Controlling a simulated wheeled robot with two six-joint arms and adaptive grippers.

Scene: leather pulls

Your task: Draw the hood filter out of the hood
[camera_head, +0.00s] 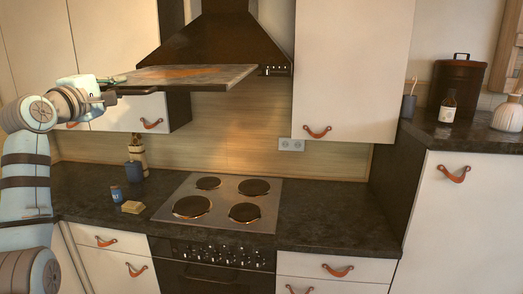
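The hood filter (190,76) is a flat, thin panel with a grey rim and rusty orange-brown patches on its face. It is roughly level in front of the lower part of the dark brown range hood (222,42), high above the stove, and hides part of the hood's lower edge. My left gripper (114,87) is at the filter's left edge, with one finger above and one below, and appears shut on it. Whether the filter's far edge still touches the hood is hidden. My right gripper is not in view.
Below is the stove (223,203) with several round plates. A blue cup (134,171), a small jar (117,194) and a yellow stack (132,207) stand left of it. Upper cabinets (349,65) flank the hood. The counter right of the stove (320,215) is clear.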

